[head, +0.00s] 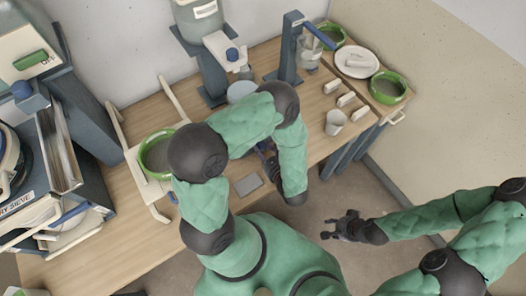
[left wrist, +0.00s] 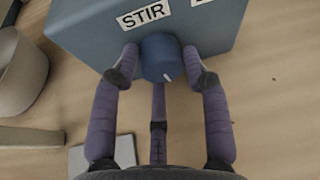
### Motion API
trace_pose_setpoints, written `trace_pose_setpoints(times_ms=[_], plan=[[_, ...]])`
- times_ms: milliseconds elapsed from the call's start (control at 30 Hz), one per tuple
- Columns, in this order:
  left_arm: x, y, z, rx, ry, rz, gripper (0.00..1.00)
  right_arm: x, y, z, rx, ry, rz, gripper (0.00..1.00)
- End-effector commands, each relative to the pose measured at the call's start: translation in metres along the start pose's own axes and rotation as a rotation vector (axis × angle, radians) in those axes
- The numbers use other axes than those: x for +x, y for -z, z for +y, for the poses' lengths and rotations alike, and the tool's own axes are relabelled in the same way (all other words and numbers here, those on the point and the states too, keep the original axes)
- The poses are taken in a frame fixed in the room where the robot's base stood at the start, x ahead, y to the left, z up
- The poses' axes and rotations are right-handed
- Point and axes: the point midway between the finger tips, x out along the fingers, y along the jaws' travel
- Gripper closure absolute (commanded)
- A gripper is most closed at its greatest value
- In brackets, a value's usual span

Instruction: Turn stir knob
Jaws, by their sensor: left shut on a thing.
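In the left wrist view, a blue round stir knob (left wrist: 161,58) with a small white mark sticks out from a blue-grey box (left wrist: 85,32) labelled STIR. My left gripper (left wrist: 162,62) has its purple fingers on both sides of the knob and is shut on it. In the head view, my left gripper (head: 266,150) is mostly hidden behind my own green arm, and so is the knob. My right gripper (head: 343,227) hangs over the floor, away from the table, with its fingers seeming spread and nothing in them.
A green-rimmed bucket (head: 156,155) stands on the left of the wooden table (head: 125,190). A grey plate (head: 248,185) lies near the front edge. A white cup (head: 335,122), small blocks and another green-rimmed bucket (head: 388,87) are at the right. A sieve machine (head: 60,140) stands far left.

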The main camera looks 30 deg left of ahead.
Motion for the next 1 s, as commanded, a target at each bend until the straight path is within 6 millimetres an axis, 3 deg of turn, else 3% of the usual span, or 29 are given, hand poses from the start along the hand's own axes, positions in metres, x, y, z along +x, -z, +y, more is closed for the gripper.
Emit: trace_pose_setpoints(times_ms=[600,1000], plan=[[0.002,0.009,-0.001,-0.382,0.167,0.002,0.87,0.064,0.002,0.023,0.0,0.0,0.0,0.6],[0.0,0.006,-0.001,-0.527,0.228,-0.002,0.87,0.085,0.003,0.03,0.0,0.0,0.0,0.6]])
